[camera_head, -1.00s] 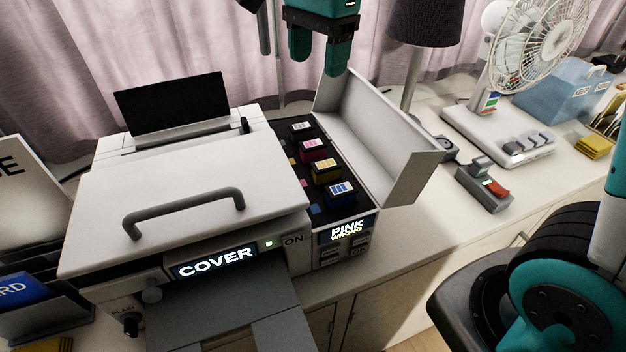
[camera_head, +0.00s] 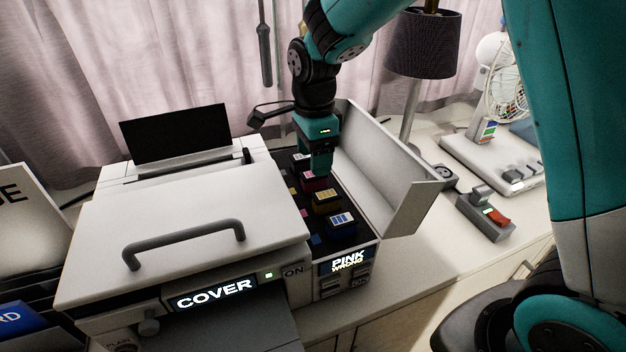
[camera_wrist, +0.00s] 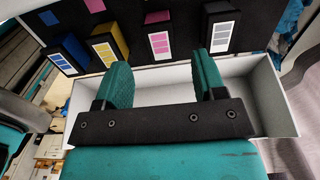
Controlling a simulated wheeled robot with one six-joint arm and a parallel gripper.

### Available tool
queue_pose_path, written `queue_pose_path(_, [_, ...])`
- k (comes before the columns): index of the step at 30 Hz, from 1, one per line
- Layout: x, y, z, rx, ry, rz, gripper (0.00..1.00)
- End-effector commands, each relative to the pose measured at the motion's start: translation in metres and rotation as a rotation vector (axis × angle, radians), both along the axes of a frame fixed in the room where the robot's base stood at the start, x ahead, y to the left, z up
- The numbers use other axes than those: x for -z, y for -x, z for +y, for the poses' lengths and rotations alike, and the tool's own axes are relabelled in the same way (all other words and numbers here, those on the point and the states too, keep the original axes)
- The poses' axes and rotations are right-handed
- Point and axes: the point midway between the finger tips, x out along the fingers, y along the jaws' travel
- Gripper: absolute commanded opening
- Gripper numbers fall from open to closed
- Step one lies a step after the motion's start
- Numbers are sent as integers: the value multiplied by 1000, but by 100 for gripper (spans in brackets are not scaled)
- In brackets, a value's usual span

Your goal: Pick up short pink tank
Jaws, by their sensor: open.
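The pink tank is a dark block with a pink and white label, standing in the printer's ink bay (camera_head: 350,239). In the wrist view the pink tank (camera_wrist: 160,43) shows just beyond my fingertips, between their two lines. In the head view the pink tank (camera_head: 312,186) is partly hidden by my gripper (camera_head: 320,168), which is right above it. My gripper (camera_wrist: 163,66) is open with nothing between its fingers. The yellow tank (camera_wrist: 107,46) and blue tank (camera_wrist: 70,55) stand to one side of the pink one, a grey-labelled tank (camera_wrist: 222,30) to the other.
The open bay lid (camera_head: 395,175) rises close to the right of my gripper. The printer's cover (camera_head: 180,215) lies to the left. A lamp (camera_head: 422,45), a fan (camera_head: 500,90) and a switch box (camera_head: 485,217) stand farther right. The bay's display reads "PINK WRONG".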

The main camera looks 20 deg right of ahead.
Motion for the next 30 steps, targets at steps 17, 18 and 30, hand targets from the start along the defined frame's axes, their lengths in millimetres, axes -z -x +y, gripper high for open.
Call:
queue_pose_path(17, [53, -1, 1, -1, 0, 0, 64])
queue_pose_path(18, [52, -1, 1, -1, 0, 0, 64])
queue_pose_path(30, [52, -1, 1, -1, 0, 0, 10])
